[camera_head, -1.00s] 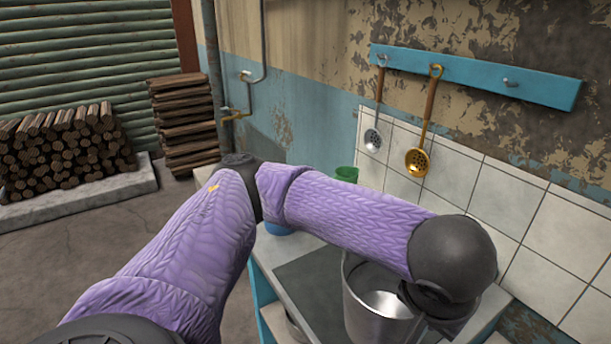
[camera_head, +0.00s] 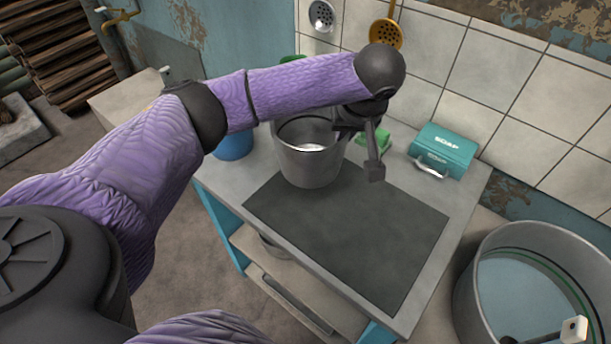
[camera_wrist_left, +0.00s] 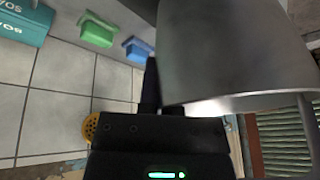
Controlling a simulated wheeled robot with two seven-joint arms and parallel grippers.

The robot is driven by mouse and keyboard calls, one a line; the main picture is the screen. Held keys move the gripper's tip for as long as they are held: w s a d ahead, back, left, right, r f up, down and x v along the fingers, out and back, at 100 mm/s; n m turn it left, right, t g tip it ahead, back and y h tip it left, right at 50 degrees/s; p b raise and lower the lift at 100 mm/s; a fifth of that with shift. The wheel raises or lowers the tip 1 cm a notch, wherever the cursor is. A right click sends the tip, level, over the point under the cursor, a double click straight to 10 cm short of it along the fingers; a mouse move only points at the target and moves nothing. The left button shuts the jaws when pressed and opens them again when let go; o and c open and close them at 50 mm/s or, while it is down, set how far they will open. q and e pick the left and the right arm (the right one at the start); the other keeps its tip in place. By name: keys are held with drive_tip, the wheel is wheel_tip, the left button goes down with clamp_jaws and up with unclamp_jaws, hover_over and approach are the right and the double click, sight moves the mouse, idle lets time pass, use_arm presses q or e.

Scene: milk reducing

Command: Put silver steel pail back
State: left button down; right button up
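The silver steel pail (camera_head: 308,165) stands upright over the far left corner of the dark mat (camera_head: 360,235) on the table, its open top up. I cannot tell if it is slightly raised. My left gripper (camera_head: 362,148) is at the pail's right rim, pointing down. One finger hangs outside the pail; the other is hidden. In the left wrist view the pail's wall (camera_wrist_left: 235,50) fills the upper right, close beside the visible finger (camera_wrist_left: 150,85). Whether the fingers press on the wall is unclear. My right gripper is out of view.
A blue container (camera_head: 233,146) is left of the pail. A large metal pot (camera_head: 470,290) is at lower right. The mat's near part is clear.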

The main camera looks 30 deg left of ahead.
use_arm(q)
drive_tip(key=f+b, duration=0.1)
drive_tip(key=f, duration=0.2)
drive_tip(key=f+b, duration=0.1)
drive_tip(key=f, duration=0.3)
drive_tip(key=f+b, duration=0.2)
drive_tip(key=f, duration=0.1)
drive_tip(key=shift+w+a+f, duration=0.1)
drive_tip(key=shift+a+f, duration=0.1)
drive_tip(key=shift+a, duration=0.05)
drive_tip(key=shift+f, duration=0.35)
drive_tip(key=shift+r, duration=0.15)
drive_tip(key=c, duration=1.2)
unclamp_jaws()
drive_tip(key=o, duration=0.4)
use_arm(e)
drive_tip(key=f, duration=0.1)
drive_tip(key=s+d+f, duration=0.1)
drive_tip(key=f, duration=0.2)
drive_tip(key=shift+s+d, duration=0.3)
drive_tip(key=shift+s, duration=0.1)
